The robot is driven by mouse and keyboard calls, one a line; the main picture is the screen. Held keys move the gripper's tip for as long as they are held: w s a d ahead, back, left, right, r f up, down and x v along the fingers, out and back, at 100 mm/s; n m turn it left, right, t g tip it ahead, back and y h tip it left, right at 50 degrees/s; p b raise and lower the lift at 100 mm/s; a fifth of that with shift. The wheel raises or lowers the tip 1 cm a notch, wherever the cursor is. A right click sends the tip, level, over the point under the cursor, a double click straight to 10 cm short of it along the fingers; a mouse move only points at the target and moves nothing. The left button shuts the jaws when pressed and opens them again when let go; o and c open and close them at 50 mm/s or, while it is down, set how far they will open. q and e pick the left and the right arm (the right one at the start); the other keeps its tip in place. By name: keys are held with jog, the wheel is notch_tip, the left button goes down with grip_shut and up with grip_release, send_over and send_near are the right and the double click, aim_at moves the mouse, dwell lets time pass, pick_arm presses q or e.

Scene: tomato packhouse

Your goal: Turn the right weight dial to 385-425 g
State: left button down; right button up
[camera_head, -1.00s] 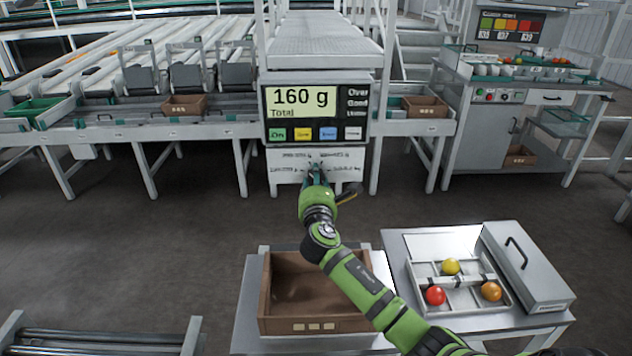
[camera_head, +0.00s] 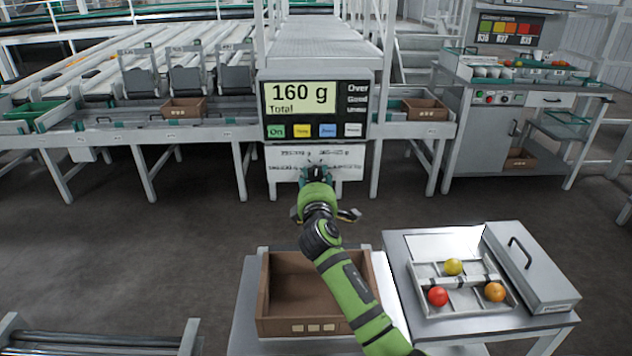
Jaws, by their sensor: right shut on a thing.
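The white dial panel (camera_head: 345,160) hangs below the scale display (camera_head: 317,108), which reads 160 g Total. Small printed weight ranges stand on the panel; one at the upper right looks like 385-425 g. My right gripper (camera_head: 316,172) reaches up to the panel and is shut on the dial, which it mostly hides. I cannot make out where the dial's pointer stands. My left gripper is not in view.
A brown crate (camera_head: 265,292) stands on the near table below my right arm. Beside it a tray (camera_head: 470,308) holds red, yellow and orange tomatoes. A grading bench (camera_head: 455,130) stands at the right. The floor before the scale is clear.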

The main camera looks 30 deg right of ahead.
jog(key=shift+a+f+m+b, duration=0.1)
jog(key=shift+f+m+b, duration=0.1)
jog(key=shift+m, duration=0.6)
jog(key=shift+a+f+m+b, duration=0.1)
jog(key=shift+m+b, duration=0.05)
jog(key=shift+m, duration=0.65)
jog(key=o, duration=1.1)
jog(key=shift+r, duration=0.1)
jog(key=shift+o, duration=0.2)
jog(key=shift+w+r, duration=0.1)
jog(key=v, duration=1.2)
